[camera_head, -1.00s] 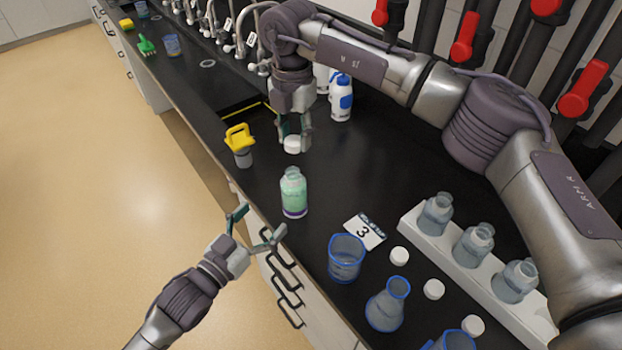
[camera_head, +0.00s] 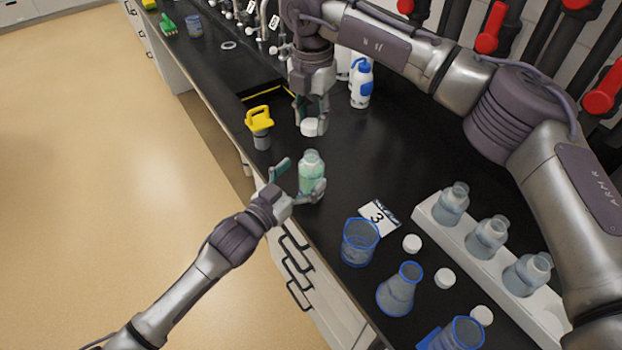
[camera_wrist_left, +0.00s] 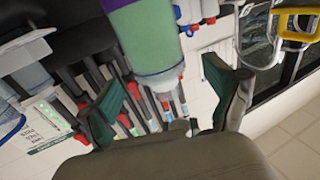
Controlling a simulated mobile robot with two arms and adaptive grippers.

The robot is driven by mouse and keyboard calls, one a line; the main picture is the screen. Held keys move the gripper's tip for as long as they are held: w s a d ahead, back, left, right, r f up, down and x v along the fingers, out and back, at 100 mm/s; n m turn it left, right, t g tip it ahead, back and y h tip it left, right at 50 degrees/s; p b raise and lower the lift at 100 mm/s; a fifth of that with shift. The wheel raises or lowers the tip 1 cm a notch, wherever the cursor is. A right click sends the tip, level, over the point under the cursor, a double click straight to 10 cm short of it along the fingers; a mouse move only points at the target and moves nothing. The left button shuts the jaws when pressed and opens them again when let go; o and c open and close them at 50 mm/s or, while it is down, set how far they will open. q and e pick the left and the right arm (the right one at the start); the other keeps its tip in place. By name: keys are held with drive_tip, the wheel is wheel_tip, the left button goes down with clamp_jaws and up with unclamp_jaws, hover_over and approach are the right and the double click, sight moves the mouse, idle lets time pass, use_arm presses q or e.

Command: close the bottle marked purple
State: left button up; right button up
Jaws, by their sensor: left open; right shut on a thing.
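A greenish bottle (camera_head: 311,170) stands upright and uncapped near the counter's front edge. In the left wrist view the same bottle (camera_wrist_left: 150,40) shows a purple band at the top of the picture. My left gripper (camera_head: 300,181) is open, with its fingers on either side of the bottle; I cannot tell whether they touch it. It also shows in the left wrist view (camera_wrist_left: 165,95). My right gripper (camera_head: 312,112) is shut on a white cap (camera_head: 313,127) and holds it above and slightly behind the bottle's mouth. The bottle's lower part is partly hidden by the left gripper.
A yellow-topped container (camera_head: 261,128) stands left of the right gripper. A white wash bottle (camera_head: 361,88) is behind. A number 3 card (camera_head: 379,216), a beaker (camera_head: 360,243), a flask (camera_head: 400,290), loose white caps (camera_head: 412,243) and a rack (camera_head: 470,244) of bottles are to the right.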

sight(313, 152)
use_arm(q)
drive_tip(key=shift+x, duration=1.6)
clamp_jaws()
use_arm(e)
drive_tip(key=shift+w+f, duration=0.1)
drive_tip(key=shift+f, duration=2.4)
